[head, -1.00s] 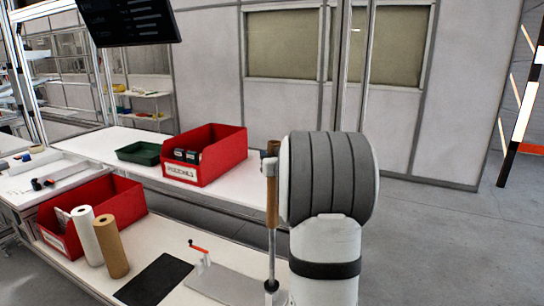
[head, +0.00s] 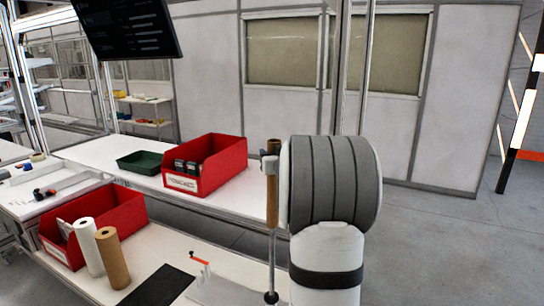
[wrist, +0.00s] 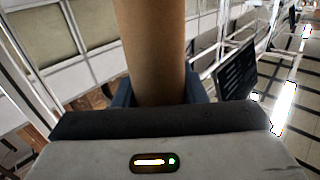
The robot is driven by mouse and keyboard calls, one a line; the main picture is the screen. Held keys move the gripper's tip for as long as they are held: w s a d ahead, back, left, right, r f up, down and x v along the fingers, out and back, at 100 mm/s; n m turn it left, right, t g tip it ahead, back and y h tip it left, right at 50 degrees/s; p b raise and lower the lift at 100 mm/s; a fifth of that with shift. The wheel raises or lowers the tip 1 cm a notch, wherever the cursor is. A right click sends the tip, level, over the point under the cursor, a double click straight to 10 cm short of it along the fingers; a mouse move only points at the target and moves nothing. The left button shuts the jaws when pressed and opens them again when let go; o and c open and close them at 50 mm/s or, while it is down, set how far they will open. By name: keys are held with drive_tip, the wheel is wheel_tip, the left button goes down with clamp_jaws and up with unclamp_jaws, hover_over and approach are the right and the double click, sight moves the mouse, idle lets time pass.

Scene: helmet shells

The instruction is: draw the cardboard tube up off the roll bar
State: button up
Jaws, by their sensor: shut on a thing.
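The cardboard tube (head: 272,200) stands upright, brown, just left of my arm in the head view. It also fills the upper middle of the wrist view (wrist: 152,45). My gripper (wrist: 158,94) is shut on the tube, with a dark jaw showing on each side of it. In the head view my arm hides most of the gripper. The thin metal roll bar (head: 272,262) shows below the tube's lower end, in line with it, down to a dark knob. The inside of the tube is hidden, so I cannot tell how far the bar reaches into it.
White (head: 88,245) and brown (head: 112,258) rolls stand on the bench at left, by a red bin (head: 128,218). A black mat (head: 158,286) lies in front. Another red bin (head: 225,170) and a green tray (head: 138,162) stand on the bench behind.

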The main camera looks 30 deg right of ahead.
drive_tip(key=shift+r+p, duration=2.25)
drive_tip(key=shift+r, duration=0.95)
drive_tip(key=shift+f, duration=0.15)
